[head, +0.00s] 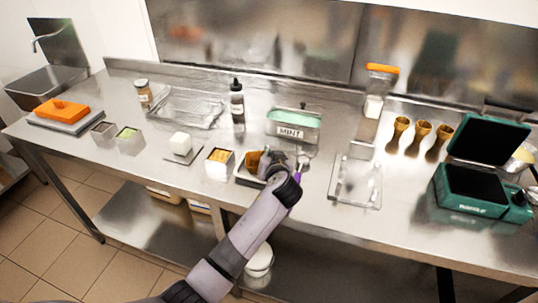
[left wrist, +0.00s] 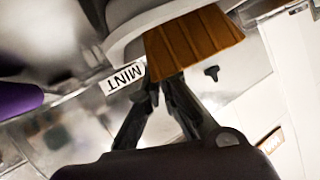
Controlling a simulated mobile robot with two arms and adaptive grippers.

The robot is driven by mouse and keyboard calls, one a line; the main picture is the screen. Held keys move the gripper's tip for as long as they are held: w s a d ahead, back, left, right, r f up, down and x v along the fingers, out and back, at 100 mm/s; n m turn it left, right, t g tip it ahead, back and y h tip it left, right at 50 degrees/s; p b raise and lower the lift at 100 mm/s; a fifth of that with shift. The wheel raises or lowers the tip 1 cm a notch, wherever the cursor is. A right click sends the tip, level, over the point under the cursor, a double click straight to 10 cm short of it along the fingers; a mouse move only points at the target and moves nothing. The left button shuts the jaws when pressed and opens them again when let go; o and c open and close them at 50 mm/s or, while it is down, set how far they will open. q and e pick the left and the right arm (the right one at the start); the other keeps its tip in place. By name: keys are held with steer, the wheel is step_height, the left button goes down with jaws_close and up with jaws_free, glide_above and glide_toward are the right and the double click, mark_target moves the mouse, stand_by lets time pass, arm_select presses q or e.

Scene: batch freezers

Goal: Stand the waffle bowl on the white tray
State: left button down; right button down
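The waffle bowl (head: 254,161) is golden brown and ribbed. It fills the upper middle of the left wrist view (left wrist: 195,40). My left gripper (head: 272,160) is at the bowl, and in the wrist view its two dark fingers (left wrist: 160,85) converge on the bowl's edge and appear shut on it. A small pale-rimmed tray (head: 243,181) lies just below the bowl in the head view, partly covered by the gripper and arm. I cannot tell whether the bowl touches it. My right gripper is not in view.
A MINT tub (head: 291,128) stands behind the gripper, and a white box with orange contents (head: 219,164) stands to its left. A clear tray (head: 357,180) is at the right, with several brown cones (head: 422,133) and a green machine (head: 482,185) beyond. The front counter edge is close.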

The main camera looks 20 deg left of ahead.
arm_select(q)
steer(key=shift+f, duration=0.2)
steer(key=c, duration=1.8)
jaws_free()
steer(key=shift+r, duration=0.1)
steer(key=shift+r, duration=0.1)
steer(key=b+v, duration=0.1)
steer(key=v, duration=0.9)
steer(key=shift+s+d+r+b, duration=0.1)
steer(key=shift+s+d+b, duration=0.15)
steer(key=shift+s+b, duration=0.05)
steer(key=shift+s+d+r, duration=0.2)
steer(key=shift+s+r, duration=0.1)
steer(key=shift+s, duration=0.25)
